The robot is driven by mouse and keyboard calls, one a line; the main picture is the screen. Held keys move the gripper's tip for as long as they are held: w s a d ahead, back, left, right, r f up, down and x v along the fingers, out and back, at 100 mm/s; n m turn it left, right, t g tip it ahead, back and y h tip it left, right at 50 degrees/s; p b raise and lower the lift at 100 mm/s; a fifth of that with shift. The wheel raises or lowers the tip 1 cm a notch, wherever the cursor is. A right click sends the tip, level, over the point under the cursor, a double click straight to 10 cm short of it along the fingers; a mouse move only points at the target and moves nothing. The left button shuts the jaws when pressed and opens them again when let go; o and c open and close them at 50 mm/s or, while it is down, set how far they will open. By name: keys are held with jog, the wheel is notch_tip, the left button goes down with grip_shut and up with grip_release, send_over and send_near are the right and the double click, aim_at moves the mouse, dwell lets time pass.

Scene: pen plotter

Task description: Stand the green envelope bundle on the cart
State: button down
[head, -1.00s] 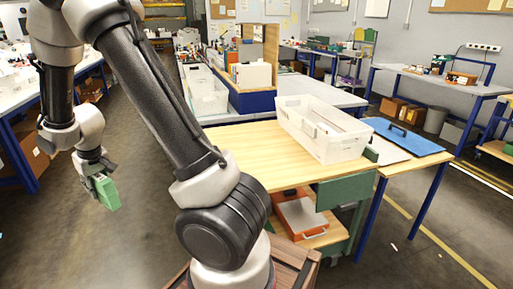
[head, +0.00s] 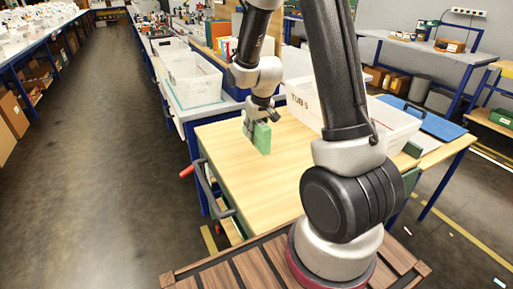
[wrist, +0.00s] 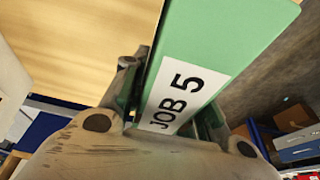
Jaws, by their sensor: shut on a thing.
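The green envelope bundle (head: 262,138) is upright at the end of my arm, over the far left part of the cart's wooden top (head: 235,170). My gripper (head: 258,117) is shut on the bundle from above. In the wrist view the bundle (wrist: 230,35) fills the upper middle, with a white "JOB 5" label, between the fingers of my gripper (wrist: 165,95). I cannot tell whether the bundle's lower edge touches the cart top or hangs just above it.
A white bin (head: 400,125) stands on the cart's right side, partly behind my arm. A blue panel (head: 435,120) lies beyond it. The cart's dark handle (head: 212,188) is at its left end. The cart top's near middle is clear.

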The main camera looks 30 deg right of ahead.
aim_at(259, 122)
jog(key=shift+a+f, duration=0.1)
jog(key=shift+f, duration=2.85)
jog(key=c, duration=1.1)
grip_release()
jog(key=shift+f, duration=0.1)
jog(key=v, duration=1.2)
jog(key=s+r, duration=0.1)
jog(key=r, duration=0.1)
jog(key=s+r, duration=0.2)
jog(key=r, duration=0.1)
jog(key=s+r, duration=0.2)
jog(key=r, duration=0.1)
jog(key=shift+s, duration=0.15)
jog(key=shift+t, duration=0.4)
jog(key=s+r, duration=0.3)
jog(key=s, duration=0.3)
jog(key=s+r, duration=0.3)
jog(key=s, duration=0.3)
jog(key=s+r, duration=0.3)
jog(key=s, duration=0.3)
jog(key=shift+s+r, duration=0.15)
jog(key=shift+s, duration=0.25)
